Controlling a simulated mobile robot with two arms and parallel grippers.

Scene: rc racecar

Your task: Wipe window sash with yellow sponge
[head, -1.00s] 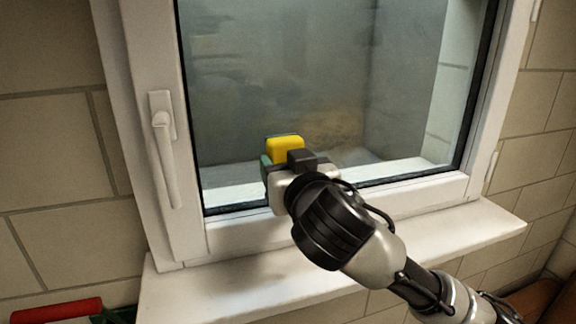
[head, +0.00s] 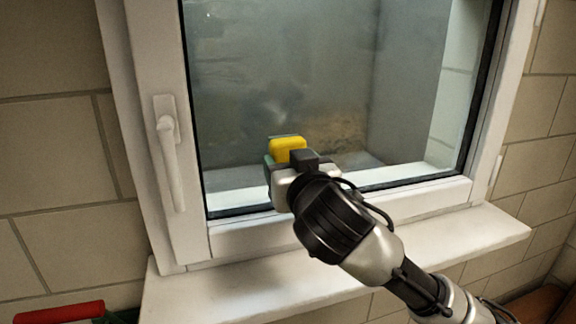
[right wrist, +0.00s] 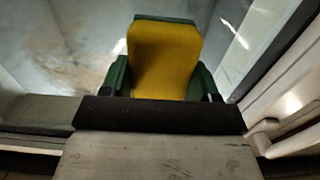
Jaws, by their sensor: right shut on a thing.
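The yellow sponge (head: 288,149) with a green layer is held by my right gripper (head: 285,160), which is shut on it. The sponge is in front of the lower part of the window glass; whether it touches the glass I cannot tell. In the right wrist view the yellow sponge (right wrist: 164,60) shows between the green-sided fingers. The window sash (head: 250,238) is white, with a dark seal around a hazy, smudged pane (head: 300,75). My left gripper is not in view.
A white handle (head: 170,155) is on the sash's left side. A white sill (head: 350,262) juts out below the window. A red-handled tool (head: 60,311) lies at the lower left. Tiled walls flank the window.

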